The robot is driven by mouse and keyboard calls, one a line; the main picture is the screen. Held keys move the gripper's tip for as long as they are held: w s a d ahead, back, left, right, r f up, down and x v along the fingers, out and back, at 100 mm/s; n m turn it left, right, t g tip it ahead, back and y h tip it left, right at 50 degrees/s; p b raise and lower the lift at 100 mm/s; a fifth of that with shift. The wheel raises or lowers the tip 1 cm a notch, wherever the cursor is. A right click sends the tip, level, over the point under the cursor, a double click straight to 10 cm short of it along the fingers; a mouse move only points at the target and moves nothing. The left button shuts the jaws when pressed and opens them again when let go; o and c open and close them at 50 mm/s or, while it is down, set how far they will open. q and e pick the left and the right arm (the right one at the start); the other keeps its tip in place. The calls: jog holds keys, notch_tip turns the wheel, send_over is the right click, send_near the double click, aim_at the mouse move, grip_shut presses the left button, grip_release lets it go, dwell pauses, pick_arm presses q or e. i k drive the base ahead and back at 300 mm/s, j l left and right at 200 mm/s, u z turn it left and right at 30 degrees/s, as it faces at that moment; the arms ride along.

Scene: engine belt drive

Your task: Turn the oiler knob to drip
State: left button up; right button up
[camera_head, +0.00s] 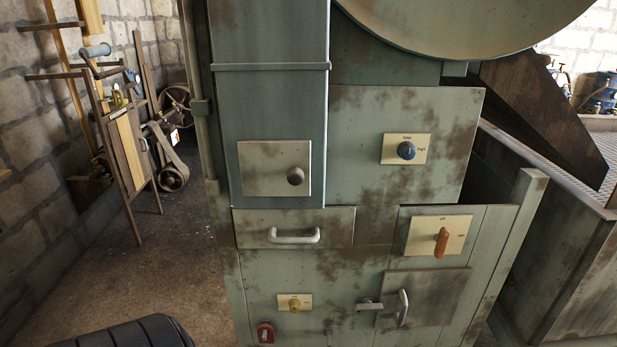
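Three controls on labelled plates show on the green machine front, and I cannot tell for sure which is the oiler knob. A small yellow knob (294,303) sits on a cream plate low on the front; its lettering is too small to read. A dark blue knob (406,150) sits on a cream plate at upper right, with a mark reading about "high" on its right. An orange handle (441,242) points roughly down on a plate at right, its lettering unclear. Neither of my grippers is in view.
A panel with a grey round knob (296,176), a drawer with a pale handle (293,236) and a small door with a handle (402,307) are on the same front. A red-brown fitting (265,333) is at the bottom. Open floor (165,262) lies left.

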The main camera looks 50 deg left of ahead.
aim_at(294, 305)
jog(key=u, duration=1.6)
